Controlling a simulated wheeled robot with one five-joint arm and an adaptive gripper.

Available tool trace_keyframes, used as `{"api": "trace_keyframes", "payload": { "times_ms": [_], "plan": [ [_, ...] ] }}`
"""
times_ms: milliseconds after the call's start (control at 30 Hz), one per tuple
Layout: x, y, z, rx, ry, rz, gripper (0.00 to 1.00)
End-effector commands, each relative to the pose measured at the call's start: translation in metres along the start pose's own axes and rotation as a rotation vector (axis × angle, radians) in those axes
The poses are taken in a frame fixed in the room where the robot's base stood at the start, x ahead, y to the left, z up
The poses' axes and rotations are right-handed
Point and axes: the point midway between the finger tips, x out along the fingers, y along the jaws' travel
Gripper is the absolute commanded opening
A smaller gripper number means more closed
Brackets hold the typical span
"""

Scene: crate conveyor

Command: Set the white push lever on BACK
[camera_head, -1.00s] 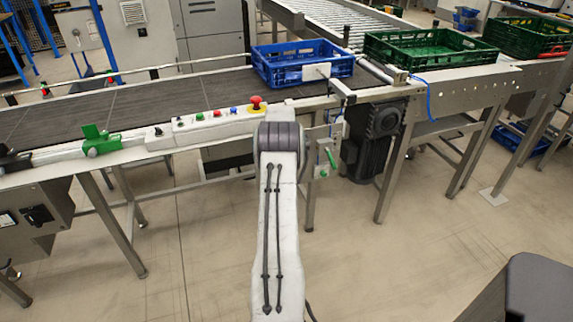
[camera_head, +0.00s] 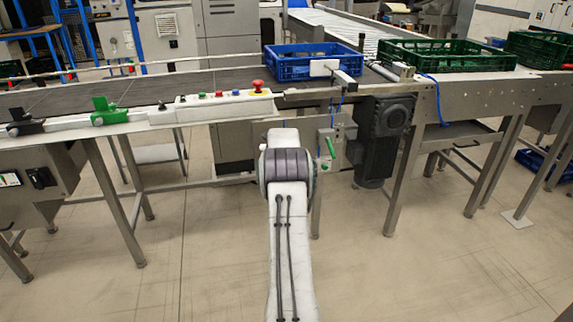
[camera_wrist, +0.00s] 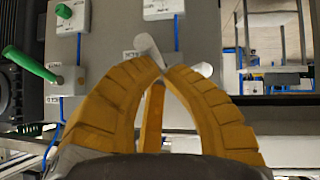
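The white push lever (camera_wrist: 148,47) shows in the wrist view as a pale bar just beyond my fingertips, against a grey panel. A white piece also shows right of the tips, and the fingers hide the part between. My gripper (camera_wrist: 165,69) has yellow fingers whose tips come together at the lever. I cannot tell whether they touch it. A small label (camera_wrist: 131,56) lies left of the tips, too small to read surely. In the head view my arm hides the gripper and the white lever.
A green lever (camera_wrist: 32,64) sticks out left of my gripper in the wrist view; it also shows in the head view (camera_head: 331,147). A white box (camera_wrist: 160,9) is above the tips. The conveyor carries a blue crate (camera_head: 312,72). A dark motor (camera_head: 385,117) hangs right of the panel.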

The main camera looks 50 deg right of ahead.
Motion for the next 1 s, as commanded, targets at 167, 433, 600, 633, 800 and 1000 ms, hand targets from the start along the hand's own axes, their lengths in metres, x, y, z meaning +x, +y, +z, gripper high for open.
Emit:
{"api": "trace_keyframes", "payload": {
  "times_ms": [167,433,600,633,800,1000],
  "plan": [
    [0.005,-0.002,0.007,-0.001,0.0,0.0,0.0],
    [0.01,-0.003,0.014,-0.001,-0.002,0.0,0.0],
    [0.012,-0.004,0.016,-0.001,-0.003,0.0,0.0],
    [0.012,-0.004,0.016,-0.001,-0.003,0.0,0.0],
    [0.013,-0.004,0.017,-0.001,-0.003,0.0,0.0],
    [0.013,-0.004,0.017,-0.001,-0.003,0.0,0.0]
  ]
}}
